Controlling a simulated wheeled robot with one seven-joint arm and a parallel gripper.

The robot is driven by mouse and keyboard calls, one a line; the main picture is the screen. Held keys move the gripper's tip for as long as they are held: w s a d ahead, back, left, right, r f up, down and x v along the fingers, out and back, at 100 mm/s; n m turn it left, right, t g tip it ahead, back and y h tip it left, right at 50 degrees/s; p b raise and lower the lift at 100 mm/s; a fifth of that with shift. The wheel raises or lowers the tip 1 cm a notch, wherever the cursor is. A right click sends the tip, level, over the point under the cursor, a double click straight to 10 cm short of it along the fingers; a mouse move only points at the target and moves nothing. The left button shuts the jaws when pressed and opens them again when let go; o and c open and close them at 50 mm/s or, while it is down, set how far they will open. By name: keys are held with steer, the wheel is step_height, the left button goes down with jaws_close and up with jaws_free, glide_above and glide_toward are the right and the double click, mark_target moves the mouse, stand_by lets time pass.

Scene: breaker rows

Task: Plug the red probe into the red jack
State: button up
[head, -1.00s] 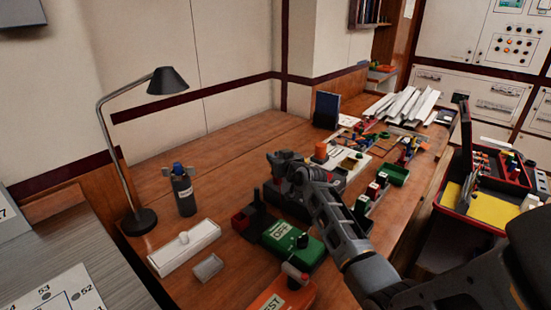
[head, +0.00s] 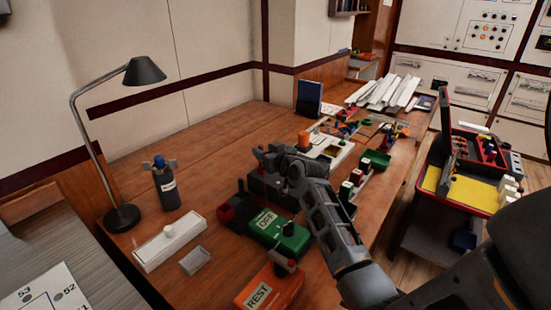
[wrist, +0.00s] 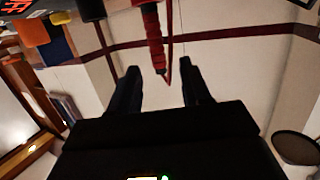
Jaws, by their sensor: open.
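My gripper (head: 262,157) is over the wooden bench in the head view, above the row of coloured boxes. The wrist view shows its two dark fingers (wrist: 160,68) spread apart, with a gap between them. The red probe (wrist: 153,32) shows there as a ribbed red rod with a thin tip, in line with the gap; I see no finger closed on it. A thin red line (head: 265,183) below the gripper in the head view may be the probe or its lead. I cannot make out the red jack for certain.
A green box marked OFF (head: 283,236), a red block (head: 231,212) and an orange box marked REST (head: 265,290) stand below my arm. A white box (head: 168,247), a bottle (head: 168,190) and a lamp (head: 122,216) are left. Bare bench lies behind.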

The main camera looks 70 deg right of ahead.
steer(key=v, duration=0.6)
steer(key=shift+s+a+b, duration=0.25)
steer(key=shift+s+b, duration=0.05)
steer(key=shift+b, duration=0.1)
steer(key=shift+r, duration=0.1)
